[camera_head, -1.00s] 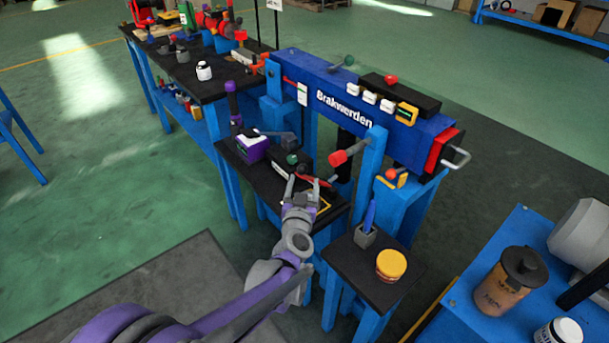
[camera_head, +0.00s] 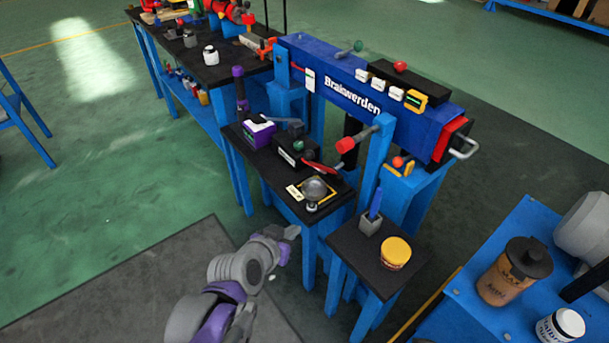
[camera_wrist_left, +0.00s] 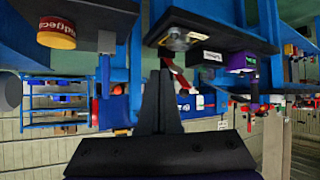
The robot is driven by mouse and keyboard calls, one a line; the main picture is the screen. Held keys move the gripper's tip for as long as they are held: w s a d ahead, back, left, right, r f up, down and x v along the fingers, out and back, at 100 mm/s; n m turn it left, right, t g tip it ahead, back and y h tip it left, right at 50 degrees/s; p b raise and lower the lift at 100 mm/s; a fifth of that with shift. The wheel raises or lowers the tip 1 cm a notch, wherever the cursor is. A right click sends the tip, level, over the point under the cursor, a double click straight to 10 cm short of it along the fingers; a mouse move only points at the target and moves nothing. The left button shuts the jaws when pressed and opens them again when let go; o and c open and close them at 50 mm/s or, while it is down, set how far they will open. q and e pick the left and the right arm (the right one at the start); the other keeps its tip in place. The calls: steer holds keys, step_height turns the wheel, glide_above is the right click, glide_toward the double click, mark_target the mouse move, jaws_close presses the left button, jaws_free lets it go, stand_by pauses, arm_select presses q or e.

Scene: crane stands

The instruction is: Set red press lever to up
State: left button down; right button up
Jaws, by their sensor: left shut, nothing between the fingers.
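A red lever (camera_head: 320,168) extends from a black box with a green knob (camera_head: 299,145) on the small black-topped bench (camera_head: 268,171). It lies low and nearly flat, slanting down to the right. A second lever, a grey rod with a red grip (camera_head: 346,145), sticks out of a blue post just above; I cannot tell for certain which one is the press lever. My left gripper (camera_head: 293,231) is shut and empty, in front of and below the bench edge, clear of both levers. The left wrist view, upside down, shows its closed fingers (camera_wrist_left: 158,100) and a red lever (camera_wrist_left: 179,77).
A round metal dish (camera_head: 314,189) sits in a yellow frame on the bench. The side stand (camera_head: 350,257) holds a yellow tin (camera_head: 395,253) and a grey holder (camera_head: 370,224) with a blue tool. A blue table (camera_head: 470,300) stands at right. Floor at left is open.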

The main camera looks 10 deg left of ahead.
arm_select(q)
steer(key=s+a+f+n+g+y, duration=0.25)
steer(key=s+a+f, duration=0.25)
steer(key=s, duration=0.4)
steer(key=n+t, duration=1.2)
steer(key=n, duration=0.7)
glide_toward(304, 161)
step_height(304, 161, down, 4)
steer(key=d, duration=0.2)
steer(key=s+a+f+n+t+y, duration=0.1)
steer(key=s+f+n+t+y, duration=0.35)
steer(key=n, duration=0.45)
steer(key=shift+g+y, duration=0.4)
steer(key=shift+y, duration=0.2)
steer(key=shift+d+x, duration=0.35)
steer(key=shift+x, duration=1.9)
steer(key=shift+d+x, duration=0.4)
steer(key=shift+x, duration=1.9)
steer(key=shift+d+x, duration=0.35)
steer(key=shift+x, duration=1.9)
steer(key=shift+w+r, duration=0.15)
